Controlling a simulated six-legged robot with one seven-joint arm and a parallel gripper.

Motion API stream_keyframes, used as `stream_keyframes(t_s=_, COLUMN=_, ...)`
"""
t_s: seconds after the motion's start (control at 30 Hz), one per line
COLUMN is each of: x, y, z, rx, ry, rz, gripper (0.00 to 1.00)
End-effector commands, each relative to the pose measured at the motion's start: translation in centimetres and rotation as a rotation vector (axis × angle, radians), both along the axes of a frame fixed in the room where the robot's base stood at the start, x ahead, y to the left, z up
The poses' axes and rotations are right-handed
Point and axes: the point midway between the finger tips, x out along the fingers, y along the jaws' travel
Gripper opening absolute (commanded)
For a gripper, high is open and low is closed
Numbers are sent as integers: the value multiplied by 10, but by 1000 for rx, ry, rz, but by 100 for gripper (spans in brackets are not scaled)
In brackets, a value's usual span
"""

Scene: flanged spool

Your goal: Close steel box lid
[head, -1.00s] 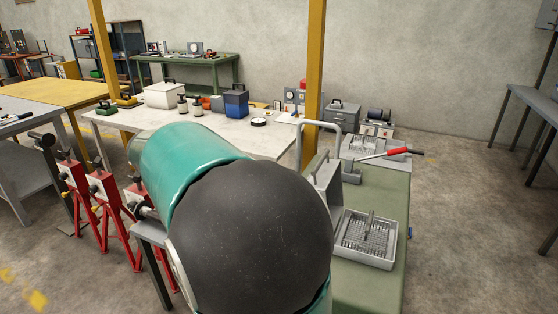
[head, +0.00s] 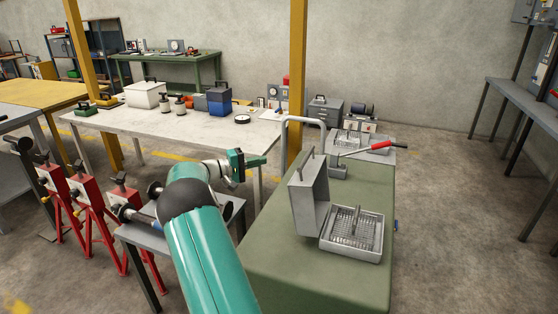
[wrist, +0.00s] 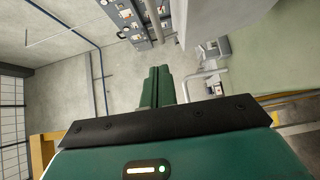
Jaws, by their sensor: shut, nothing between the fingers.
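The steel box (head: 351,247) stands open on the green bench, with a wire grid and an upright handle inside its base. Its lid (head: 309,203) stands upright along the left side of the base, with a handle on top. My gripper (head: 262,160) is left of the lid and a little above its top, apart from it, pointing right. In the wrist view, my gripper's green fingers (wrist: 158,84) are together with nothing between them.
The green bench (head: 275,262) has bare room in front of the box. A bent grey pipe (head: 306,120) and a red-handled lever (head: 375,147) stand behind the lid. A yellow post (head: 297,80) rises behind. Red stands (head: 88,205) are at left.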

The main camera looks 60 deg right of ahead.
Motion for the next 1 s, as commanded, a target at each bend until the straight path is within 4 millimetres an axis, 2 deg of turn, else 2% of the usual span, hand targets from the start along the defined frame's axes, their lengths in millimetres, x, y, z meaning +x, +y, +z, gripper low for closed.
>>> stream_keyframes(t_s=0.53, x=-60, y=-79, z=-2, rx=4, ry=-1, rz=-3, gripper=0)
stream_keyframes(t_s=0.73, x=-87, y=-81, z=-1, rx=4, ry=-2, rz=-2, gripper=0)
stream_keyframes(t_s=1.0, x=-94, y=-82, z=-2, rx=3, ry=-2, rz=0, gripper=0)
